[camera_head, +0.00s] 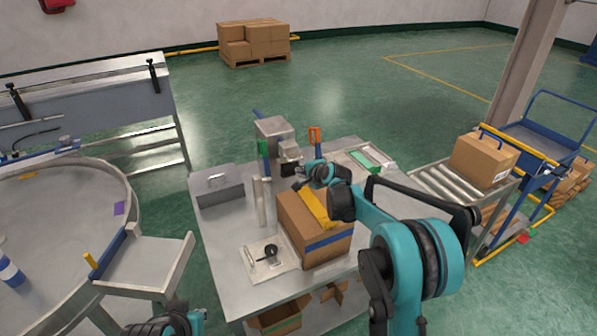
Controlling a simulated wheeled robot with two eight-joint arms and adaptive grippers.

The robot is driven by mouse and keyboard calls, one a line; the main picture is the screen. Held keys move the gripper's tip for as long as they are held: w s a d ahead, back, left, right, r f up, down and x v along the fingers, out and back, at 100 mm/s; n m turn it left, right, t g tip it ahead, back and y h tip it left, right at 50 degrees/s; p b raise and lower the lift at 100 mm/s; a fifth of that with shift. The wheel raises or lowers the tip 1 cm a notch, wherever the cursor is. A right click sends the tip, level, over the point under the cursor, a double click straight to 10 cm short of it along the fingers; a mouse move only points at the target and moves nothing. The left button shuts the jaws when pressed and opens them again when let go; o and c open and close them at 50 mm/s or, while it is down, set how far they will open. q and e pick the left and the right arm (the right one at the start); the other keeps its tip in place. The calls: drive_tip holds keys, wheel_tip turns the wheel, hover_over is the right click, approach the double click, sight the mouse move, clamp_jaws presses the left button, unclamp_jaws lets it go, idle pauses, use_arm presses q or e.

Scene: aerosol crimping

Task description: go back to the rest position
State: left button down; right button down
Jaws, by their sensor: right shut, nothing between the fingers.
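My right arm reaches in from the lower right over the steel worktable (222,243). Its gripper (297,182) is near the middle of the table, just behind the open-topped cardboard box (315,240) with a blue band. The gripper is shut and empty, small and dark in the view; I cannot tell if it touches anything. Only a teal and dark part of my left arm shows at the bottom edge, and its gripper is not in view.
A crimping machine (274,130) stands at the table's back. A pale plate with a black round part (270,250) lies left of the box. A round steel table (62,192) is at left. A roller conveyor (452,188) with a carton (483,158) is at right.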

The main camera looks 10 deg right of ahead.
drive_tip(key=s+d+r+n+p, duration=0.1)
drive_tip(key=s+r, duration=0.2)
drive_tip(key=s, duration=0.4)
drive_tip(key=s+d+r+n+g+p, duration=0.1)
drive_tip(key=s+r+n, duration=0.15)
drive_tip(key=s, duration=0.45)
drive_tip(key=s+d+r+n, duration=0.1)
drive_tip(key=s+r, duration=0.2)
drive_tip(key=s, duration=0.3)
drive_tip(key=s+d+f+n+g+h, duration=0.1)
drive_tip(key=s+d+f+n+h, duration=0.1)
drive_tip(key=s, duration=1.2)
drive_tip(key=s+d+f+n+g+h, duration=0.2)
drive_tip(key=s+n, duration=0.5)
drive_tip(key=s, duration=0.7)
wheel_tip(320, 180, down, 2)
drive_tip(key=shift+d+f, duration=0.1)
drive_tip(key=shift+d, duration=0.5)
drive_tip(key=shift+n, duration=0.25)
